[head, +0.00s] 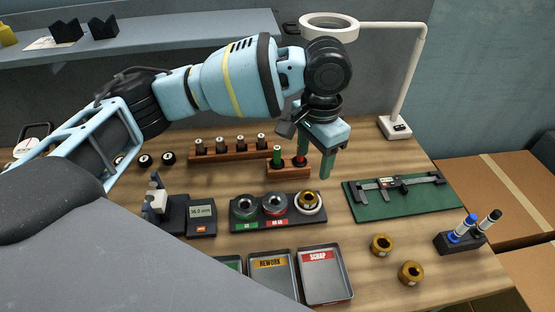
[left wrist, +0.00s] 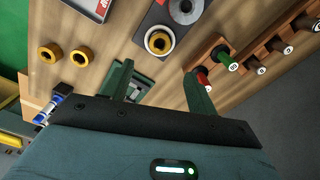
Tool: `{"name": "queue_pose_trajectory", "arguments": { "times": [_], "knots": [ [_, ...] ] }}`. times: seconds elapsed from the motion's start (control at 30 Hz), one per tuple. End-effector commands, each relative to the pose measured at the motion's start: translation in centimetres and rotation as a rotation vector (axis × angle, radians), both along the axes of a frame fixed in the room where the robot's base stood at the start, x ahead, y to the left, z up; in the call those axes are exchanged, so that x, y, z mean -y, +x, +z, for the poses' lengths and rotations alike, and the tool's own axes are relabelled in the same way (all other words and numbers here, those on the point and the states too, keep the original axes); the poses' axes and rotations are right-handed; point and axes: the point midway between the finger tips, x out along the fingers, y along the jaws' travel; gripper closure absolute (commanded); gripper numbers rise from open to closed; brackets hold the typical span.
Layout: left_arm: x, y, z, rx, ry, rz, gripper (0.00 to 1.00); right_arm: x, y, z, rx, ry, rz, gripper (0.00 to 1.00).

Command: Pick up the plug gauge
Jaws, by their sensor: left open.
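A small wooden block (head: 289,172) on the bench holds an upright green-topped piece (head: 277,156) and a red-topped piece (head: 300,161); these look like the plug gauge, though I cannot tell if they are one gauge or two. My left gripper (head: 314,160) is open and empty, pointing down just right of the block, apart from the green piece. In the left wrist view its two green fingers (left wrist: 158,82) are spread. The green piece (left wrist: 225,60) lies beyond the right finger, which partly hides the red piece (left wrist: 203,77). My right gripper is not in view.
A long wooden rack (head: 229,153) with several dark pegs stands behind left. A black tray (head: 278,222) with three rings lies in front. A caliper on a green mat (head: 400,207) is at right, near two brass rings (head: 381,244). A lamp (head: 395,127) stands behind.

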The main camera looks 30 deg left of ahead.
Motion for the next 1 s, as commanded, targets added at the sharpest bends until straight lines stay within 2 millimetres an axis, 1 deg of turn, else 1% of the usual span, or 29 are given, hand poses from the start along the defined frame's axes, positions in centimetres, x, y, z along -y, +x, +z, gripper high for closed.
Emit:
{"name": "queue_pose_trajectory", "arguments": {
  "times": [0.03,0.13,0.17,0.27,0.4,0.5,0.6,0.73,0.9,1.0],
  "knots": [
    [0.0,0.0,0.0,0.0,0.0,0.0,0.44,0.0,0.0,0.0,0.0,-0.001,0.001,0.64],
    [-0.4,0.3,0.0,0.0,0.0,-0.01,0.57,0.1,0.0,0.0,0.0,-0.002,0.002,0.64],
    [-0.7,0.4,0.0,-0.001,0.001,-0.019,0.59,0.1,0.0,0.0,0.001,-0.003,0.003,0.64],
    [-2.4,1.5,-0.1,-0.002,0.001,-0.075,0.59,0.2,0.0,0.0,0.001,-0.005,0.005,0.64],
    [-5.8,3.4,-0.3,-0.001,0.0,-0.198,0.59,0.2,0.1,0.1,0.002,-0.006,0.006,0.64],
    [-8.1,4.4,-0.5,-0.001,0.0,-0.28,0.59,0.2,0.1,0.1,0.003,-0.006,0.006,0.64],
    [-9.9,5.1,-0.5,-0.002,0.0,-0.343,0.59,0.2,0.1,0.1,0.003,-0.006,0.006,0.64],
    [-10.9,5.5,-0.6,-0.001,-0.001,-0.386,0.59,0.2,0.1,0.1,0.003,-0.006,0.006,0.64],
    [-11.1,5.5,-0.7,-0.001,-0.001,-0.395,0.59,0.2,0.1,0.1,0.003,-0.004,0.005,0.64],
    [-11.1,5.5,-1.3,-0.002,-0.001,-0.394,0.59,0.1,0.1,0.1,0.003,-0.002,0.003,0.64]
  ]
}}
